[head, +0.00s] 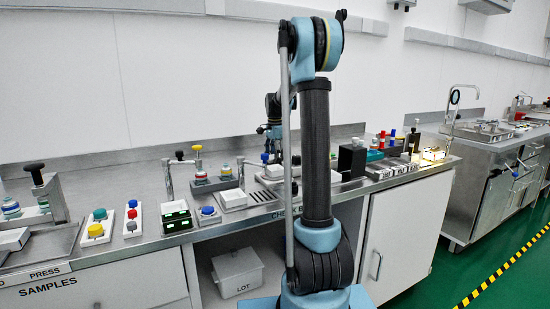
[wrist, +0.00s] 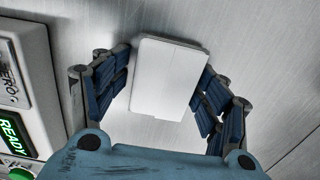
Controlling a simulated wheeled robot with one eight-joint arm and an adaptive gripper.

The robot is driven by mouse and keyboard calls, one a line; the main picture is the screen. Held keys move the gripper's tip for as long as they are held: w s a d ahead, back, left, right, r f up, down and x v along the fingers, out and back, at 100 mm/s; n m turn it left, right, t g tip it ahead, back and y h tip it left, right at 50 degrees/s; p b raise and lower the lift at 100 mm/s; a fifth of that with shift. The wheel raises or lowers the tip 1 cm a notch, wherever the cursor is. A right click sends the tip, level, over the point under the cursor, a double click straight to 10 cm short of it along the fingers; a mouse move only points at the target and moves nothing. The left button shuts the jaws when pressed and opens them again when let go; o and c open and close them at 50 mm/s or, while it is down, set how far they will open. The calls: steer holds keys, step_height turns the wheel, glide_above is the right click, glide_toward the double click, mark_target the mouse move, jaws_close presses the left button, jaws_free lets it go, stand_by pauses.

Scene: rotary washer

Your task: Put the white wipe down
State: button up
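The white wipe (wrist: 166,92) is a flat, pale rectangle in the wrist view, slightly tilted, over a brushed steel surface. My gripper (wrist: 168,62) has its blue-padded fingers on either side of the wipe, and both fingertips appear to meet its long edges. Whether the wipe touches the steel or hangs just above it, I cannot tell. In the head view my gripper is mostly hidden behind my own arm, low over the bench, and I cannot make out the wipe there.
A pale device with a green READY display (wrist: 12,134) stands close on the left in the wrist view. The steel bench (head: 105,253) carries button boxes (head: 97,228), a small tray (head: 233,199) and bottles. A lidded LOT bin (head: 238,275) sits below.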

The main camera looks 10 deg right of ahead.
steer(key=shift+w+a+f, duration=0.15)
steer(key=shift+w+f, duration=0.25)
steer(key=shift+f, duration=0.05)
steer(key=shift+s+r, duration=0.15)
steer(key=shift+r, duration=0.05)
step_height(320, 180, up, 13)
stand_by(0.5)
